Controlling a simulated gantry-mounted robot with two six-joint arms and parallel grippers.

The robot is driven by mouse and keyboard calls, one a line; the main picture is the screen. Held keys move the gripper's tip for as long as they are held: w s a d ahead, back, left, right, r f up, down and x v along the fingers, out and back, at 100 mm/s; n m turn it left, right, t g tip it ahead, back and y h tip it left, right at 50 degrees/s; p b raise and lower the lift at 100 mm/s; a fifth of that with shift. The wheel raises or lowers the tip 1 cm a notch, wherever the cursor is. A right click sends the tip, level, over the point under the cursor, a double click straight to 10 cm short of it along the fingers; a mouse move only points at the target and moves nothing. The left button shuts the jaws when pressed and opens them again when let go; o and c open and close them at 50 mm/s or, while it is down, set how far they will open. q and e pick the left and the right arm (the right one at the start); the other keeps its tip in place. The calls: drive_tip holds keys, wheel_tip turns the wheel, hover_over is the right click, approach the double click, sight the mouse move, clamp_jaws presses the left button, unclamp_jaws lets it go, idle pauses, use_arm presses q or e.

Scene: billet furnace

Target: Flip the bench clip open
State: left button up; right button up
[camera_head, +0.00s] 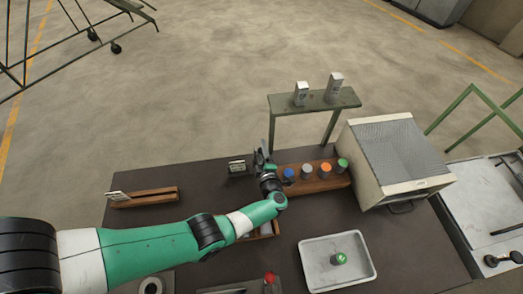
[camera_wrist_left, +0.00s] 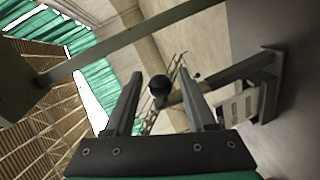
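The bench clip appears to be the small dark fixture with a pale plate (camera_head: 237,167) at the back of the dark bench in the head view. In the left wrist view I see a dark bracket (camera_wrist_left: 265,90) with a bar ending in a black ball knob (camera_wrist_left: 159,85). My left gripper (camera_head: 264,156) is just right of the fixture in the head view. In the wrist view its two fingers (camera_wrist_left: 160,78) are apart, and the knob appears between them. I cannot tell whether they touch it. My right gripper is not in view.
A wooden block (camera_head: 318,184) with coloured knobs stands right of my left gripper. A box furnace (camera_head: 395,150) is at the right. A metal tray (camera_head: 310,278) holds a green-topped piece (camera_head: 340,258). A raised green shelf (camera_head: 315,101) is behind. A wooden rack (camera_head: 150,197) lies left.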

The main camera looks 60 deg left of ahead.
use_arm(q)
drive_tip(key=shift+o, duration=0.2)
drive_tip(key=shift+d, duration=0.1)
drive_tip(key=shift+s+d+r, duration=0.15)
drive_tip(key=shift+d, duration=0.1)
drive_tip(key=p+v, duration=0.3)
drive_tip(key=v, duration=0.7)
drive_tip(key=shift+d, duration=0.4)
drive_tip(key=shift+s, duration=0.15)
